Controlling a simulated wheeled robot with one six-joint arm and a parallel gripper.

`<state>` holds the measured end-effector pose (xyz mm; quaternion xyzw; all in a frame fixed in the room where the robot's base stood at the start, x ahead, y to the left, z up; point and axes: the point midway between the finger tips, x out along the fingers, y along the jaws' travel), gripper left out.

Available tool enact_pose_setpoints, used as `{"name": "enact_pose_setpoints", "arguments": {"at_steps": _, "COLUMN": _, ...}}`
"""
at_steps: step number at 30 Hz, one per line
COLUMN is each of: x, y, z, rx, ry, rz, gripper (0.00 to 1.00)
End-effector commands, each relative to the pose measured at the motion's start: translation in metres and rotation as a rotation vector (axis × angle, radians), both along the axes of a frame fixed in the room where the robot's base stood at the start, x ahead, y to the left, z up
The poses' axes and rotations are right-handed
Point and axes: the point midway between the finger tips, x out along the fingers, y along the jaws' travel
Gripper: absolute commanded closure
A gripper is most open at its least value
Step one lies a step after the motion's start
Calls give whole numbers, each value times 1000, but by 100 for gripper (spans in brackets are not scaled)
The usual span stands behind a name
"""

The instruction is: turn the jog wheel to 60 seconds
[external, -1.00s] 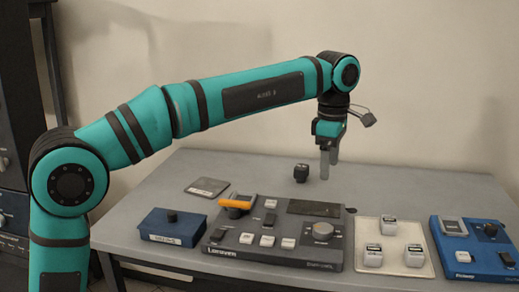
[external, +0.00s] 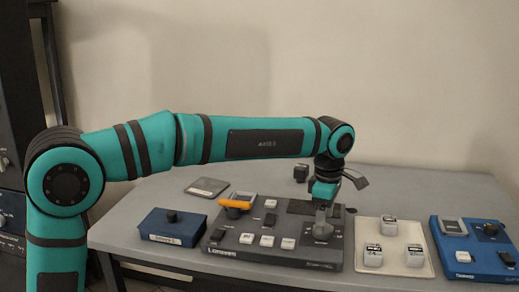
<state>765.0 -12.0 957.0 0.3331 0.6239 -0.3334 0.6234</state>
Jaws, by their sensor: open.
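The dark grey control panel (external: 228,253) lies on the table, with an orange-handled lever, several white keys and a dark display. Its round grey jog wheel (external: 322,236) is on the right part of the panel and is mostly hidden by my gripper. My gripper (external: 321,225) points straight down at the wheel, with its fingertips at about the wheel's height. The jaws are open. I cannot tell whether the fingers touch the wheel, and the wheel's setting and the display's reading are too small or hidden.
A blue box with a black knob (external: 172,229) stands left of the panel. A pale tray (external: 392,268) with white blocks and a blue device (external: 478,262) are at the right. A small black object (external: 301,173) and a grey plate (external: 207,187) lie behind. The rear right table is clear.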

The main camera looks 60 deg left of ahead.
Motion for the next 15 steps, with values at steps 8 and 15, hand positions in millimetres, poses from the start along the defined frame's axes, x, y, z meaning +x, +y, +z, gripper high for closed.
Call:
{"name": "enact_pose_setpoints", "arguments": {"at_steps": 8, "x": 0, "y": 0, "z": -23, "rx": 0, "ry": 0, "rz": 0, "gripper": 32}}
{"name": "enact_pose_setpoints", "arguments": {"at_steps": 15, "x": 0, "y": 0, "z": -26, "rx": 0, "ry": -1, "rz": 0, "gripper": 32}}
